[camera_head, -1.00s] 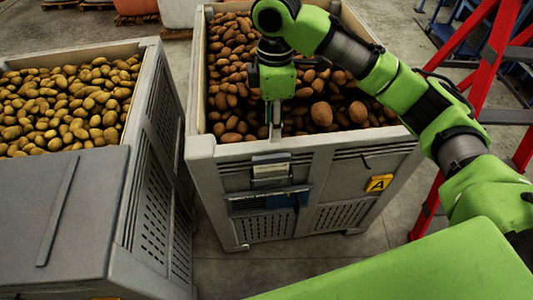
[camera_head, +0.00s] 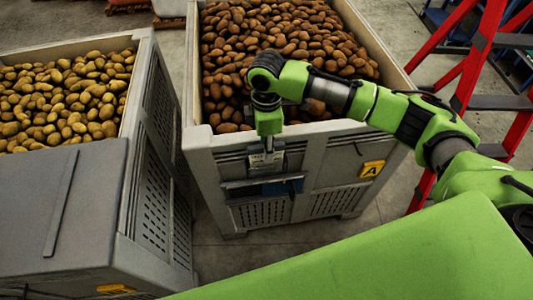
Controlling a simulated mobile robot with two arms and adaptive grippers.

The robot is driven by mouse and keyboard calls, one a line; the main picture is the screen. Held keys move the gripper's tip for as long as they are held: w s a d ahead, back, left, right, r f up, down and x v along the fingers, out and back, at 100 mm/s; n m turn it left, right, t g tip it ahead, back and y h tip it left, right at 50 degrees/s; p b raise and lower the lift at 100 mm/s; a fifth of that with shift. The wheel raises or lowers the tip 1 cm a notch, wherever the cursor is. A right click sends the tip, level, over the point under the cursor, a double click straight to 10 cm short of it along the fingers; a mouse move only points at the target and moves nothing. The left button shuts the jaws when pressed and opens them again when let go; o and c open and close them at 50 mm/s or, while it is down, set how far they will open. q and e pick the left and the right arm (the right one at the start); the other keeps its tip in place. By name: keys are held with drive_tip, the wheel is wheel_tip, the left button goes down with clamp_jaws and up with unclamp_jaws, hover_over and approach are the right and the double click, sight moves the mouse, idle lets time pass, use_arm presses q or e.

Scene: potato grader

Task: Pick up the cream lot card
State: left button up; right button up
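The pale lot card (camera_head: 256,163) sits in a holder on the front wall of the middle grey bin, above a dark slot with a blue item. Its right part is covered by my gripper. My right gripper (camera_head: 269,148), on the green arm from the right, points down in front of the bin rim, with its fingertips at the card's upper part. I cannot tell whether the fingers touch the card or how far apart they are. My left gripper is not in view.
The grey bin (camera_head: 330,138) full of brown potatoes bears a yellow "A" tag (camera_head: 372,169). Another grey bin (camera_head: 150,190) with paler potatoes stands at the left. A red ladder (camera_head: 470,85) stands at the right. A narrow floor gap separates the bins.

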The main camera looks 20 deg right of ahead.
drive_tip(key=shift+f, duration=0.2)
clamp_jaws()
drive_tip(key=shift+r, duration=0.15)
